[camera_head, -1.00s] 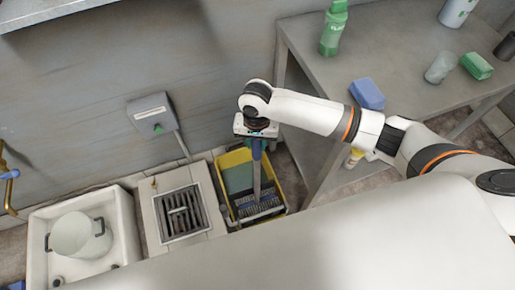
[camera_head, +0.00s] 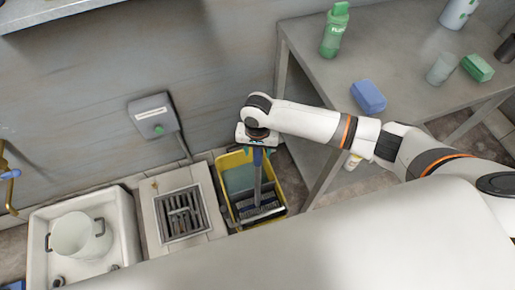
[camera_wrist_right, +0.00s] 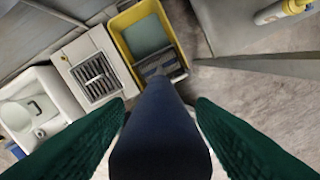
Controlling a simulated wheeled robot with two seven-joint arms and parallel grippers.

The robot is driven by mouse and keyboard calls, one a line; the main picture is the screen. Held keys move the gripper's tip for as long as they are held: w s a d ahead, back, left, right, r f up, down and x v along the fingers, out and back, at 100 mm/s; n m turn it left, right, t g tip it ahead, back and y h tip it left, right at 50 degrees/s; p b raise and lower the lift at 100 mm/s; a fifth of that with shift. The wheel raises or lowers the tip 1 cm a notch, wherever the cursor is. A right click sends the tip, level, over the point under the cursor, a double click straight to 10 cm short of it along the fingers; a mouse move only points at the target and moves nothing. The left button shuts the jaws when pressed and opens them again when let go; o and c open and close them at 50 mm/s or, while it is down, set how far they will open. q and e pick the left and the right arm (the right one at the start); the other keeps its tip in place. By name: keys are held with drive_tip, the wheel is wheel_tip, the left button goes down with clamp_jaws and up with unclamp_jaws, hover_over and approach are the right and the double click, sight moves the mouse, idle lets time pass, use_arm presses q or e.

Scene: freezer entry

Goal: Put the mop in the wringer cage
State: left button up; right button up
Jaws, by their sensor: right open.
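The mop has a blue grip (camera_head: 258,160) and a grey shaft. It stands nearly upright in the yellow bucket (camera_head: 222,178). Its lower end is at the dark wringer cage (camera_head: 262,211) in the bucket's near part; how deep the head sits I cannot tell. My right gripper (camera_head: 257,150) is above the bucket at the top of the mop. In the right wrist view, the open green fingers (camera_wrist_right: 160,105) stand on either side of the blue mop grip (camera_wrist_right: 160,145), with a gap on each side. The left gripper is not in view.
A floor drain grate (camera_head: 182,213) and a white sink (camera_head: 120,225) with a white pot (camera_head: 78,236) lie left of the bucket. A grey table (camera_head: 400,60) on the right holds a green bottle (camera_head: 335,32), a blue sponge (camera_head: 369,96) and other items. A wall box (camera_head: 153,117) is behind.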

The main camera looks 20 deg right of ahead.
wheel_tip(320, 180, up, 12)
drive_tip(key=shift+r, duration=0.15)
idle(0.4)
idle(0.3)
